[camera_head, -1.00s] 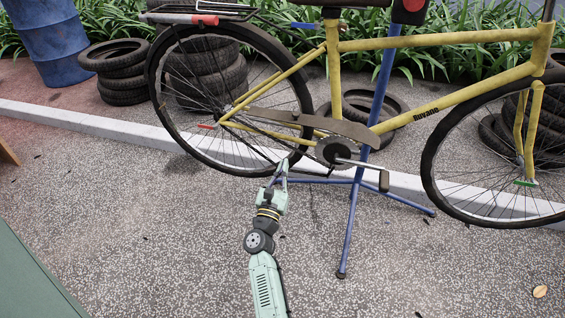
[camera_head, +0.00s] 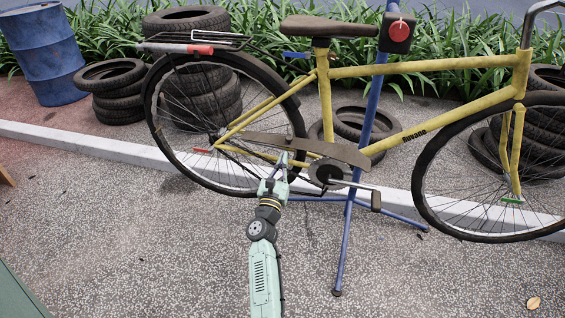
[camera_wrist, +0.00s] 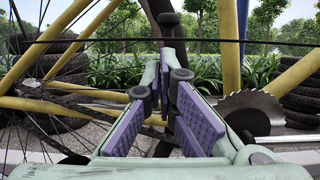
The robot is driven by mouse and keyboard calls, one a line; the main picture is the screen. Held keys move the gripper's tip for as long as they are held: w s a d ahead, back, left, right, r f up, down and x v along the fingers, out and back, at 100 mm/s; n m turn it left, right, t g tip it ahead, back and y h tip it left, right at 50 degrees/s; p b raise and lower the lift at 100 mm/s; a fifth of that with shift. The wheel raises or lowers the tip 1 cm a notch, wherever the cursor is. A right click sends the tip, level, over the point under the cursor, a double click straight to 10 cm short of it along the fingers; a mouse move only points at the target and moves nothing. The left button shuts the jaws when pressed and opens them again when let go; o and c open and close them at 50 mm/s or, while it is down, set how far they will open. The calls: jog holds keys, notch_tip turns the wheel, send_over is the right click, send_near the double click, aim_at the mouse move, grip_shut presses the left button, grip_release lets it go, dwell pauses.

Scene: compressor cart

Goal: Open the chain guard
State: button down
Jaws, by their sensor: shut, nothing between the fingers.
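The chain guard (camera_head: 335,149) is a long, curved brown-grey plate on the yellow bicycle (camera_head: 420,67). It runs from near the rear wheel to above the crank. My gripper (camera_head: 282,157) is just below the guard's rear half in the head view; I cannot tell whether they touch. In the wrist view, its purple-padded fingers (camera_wrist: 164,80) are together at the tips and hold nothing. The toothed chainring (camera_wrist: 253,112) shows to the right of the fingers. I cannot make out the guard clearly in the wrist view.
The rear wheel (camera_head: 154,128) is left of my gripper. A blue repair stand (camera_head: 345,245) holds the bicycle, its legs spread on the paving. A pale kerb (camera_head: 70,143) crosses behind. Stacked tyres (camera_head: 119,105) and a blue barrel (camera_head: 49,65) stand farther back. The front paving is mostly clear.

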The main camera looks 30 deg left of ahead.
jog(key=shift+s+r+p, duration=0.2)
jog(key=shift+r+p, duration=0.1)
jog(key=shift+r, duration=0.3)
jog(key=shift+d+r+p, duration=0.1)
jog(key=shift+r+p, duration=1.05)
jog(key=shift+r, duration=1.4)
notch_tip(320, 180, up, 4)
jog(key=p, duration=0.1)
send_over(282, 147)
jog(key=d, duration=0.1)
jog(key=shift+s, duration=0.15)
jog(key=shift+r, duration=0.15)
